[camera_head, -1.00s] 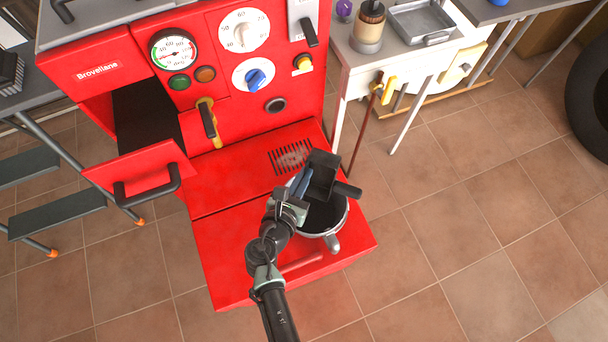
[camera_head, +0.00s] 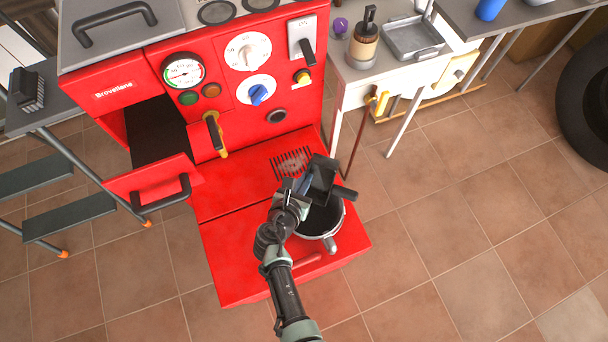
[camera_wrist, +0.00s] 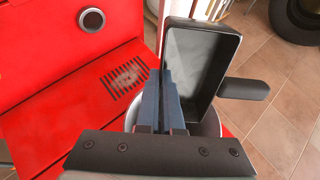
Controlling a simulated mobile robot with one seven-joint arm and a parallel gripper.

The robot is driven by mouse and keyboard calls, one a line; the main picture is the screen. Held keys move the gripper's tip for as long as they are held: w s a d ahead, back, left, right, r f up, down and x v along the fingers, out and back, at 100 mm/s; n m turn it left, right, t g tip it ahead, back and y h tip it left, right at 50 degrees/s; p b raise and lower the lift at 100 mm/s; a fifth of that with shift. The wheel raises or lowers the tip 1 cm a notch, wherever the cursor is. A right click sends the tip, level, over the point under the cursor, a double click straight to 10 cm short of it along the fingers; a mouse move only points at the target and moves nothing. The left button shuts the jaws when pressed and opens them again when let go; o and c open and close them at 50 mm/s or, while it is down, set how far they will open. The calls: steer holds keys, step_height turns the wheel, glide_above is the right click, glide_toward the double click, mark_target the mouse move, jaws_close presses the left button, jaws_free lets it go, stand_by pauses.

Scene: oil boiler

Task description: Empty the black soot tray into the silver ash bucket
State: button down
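The black soot tray (camera_head: 321,179) is held tilted over the silver ash bucket (camera_head: 322,235). In the wrist view the tray (camera_wrist: 203,62) shows its open inside, with no soot pile visible, and its stub handle (camera_wrist: 245,89) points right. My gripper (camera_head: 303,186) is at the tray's left side. Its blue fingers (camera_wrist: 161,88) are close together on the tray's near-left wall. The bucket stands on the boiler's red lower ledge. Its dark inside is partly hidden by the tray, so I cannot see what it holds. Its rim (camera_wrist: 213,117) shows beneath the tray.
The red boiler (camera_head: 225,130) has an open door with a black handle (camera_head: 162,193) at left and a vent grille (camera_head: 291,163) behind the bucket. A white table (camera_head: 395,75) with a metal pan (camera_head: 412,38) is at the back right.

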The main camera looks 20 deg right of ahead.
steer(key=shift+w+d+r+p, duration=0.1)
steer(key=shift+r+p, duration=0.1)
steer(key=shift+p, duration=0.25)
steer(key=shift+w+d+r+g+y+p, duration=0.2)
steer(key=shift+g+y+p, duration=0.25)
steer(key=shift+p, duration=0.65)
steer(key=shift+w+d+f+g+y+p, duration=0.15)
steer(key=shift+f+g+y+p, duration=0.25)
steer(key=shift+p, duration=0.85)
steer(key=shift+w+r, duration=0.1)
steer(key=shift+g+p, duration=0.25)
steer(key=shift+p, duration=0.1)
steer(key=shift+w+d+g+y+p, duration=0.15)
steer(key=shift+g+y+p, duration=0.2)
steer(key=shift+p, duration=0.35)
steer(key=shift+w+d+f+g+y, duration=0.15)
steer(key=shift+f+g+y, duration=0.1)
steer(key=shift+g+y, duration=0.2)
